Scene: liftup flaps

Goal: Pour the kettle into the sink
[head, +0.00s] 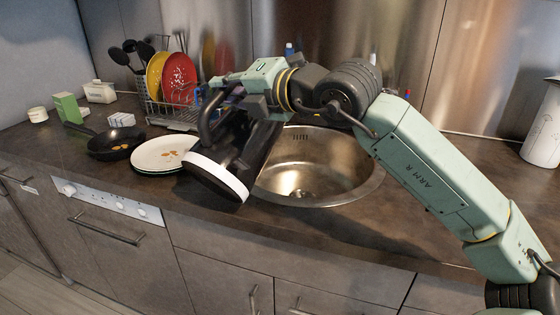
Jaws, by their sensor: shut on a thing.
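The kettle (237,150) is black with a white band around its base. It hangs tilted in the air, its base toward the lower left and its upper part toward the sink. My gripper (222,95) is shut on the kettle at its handle; the fingertips are partly hidden by the handle. The round metal sink (318,165) is sunk into the dark counter, just right of the kettle. The kettle overlaps the sink's left rim in the picture. Its spout is hidden, and I see no water flowing.
Stacked plates (158,153) and a black pan (116,142) sit left of the kettle. A dish rack (172,117) with red and yellow plates stands behind. A white canister (543,135) stands at far right.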

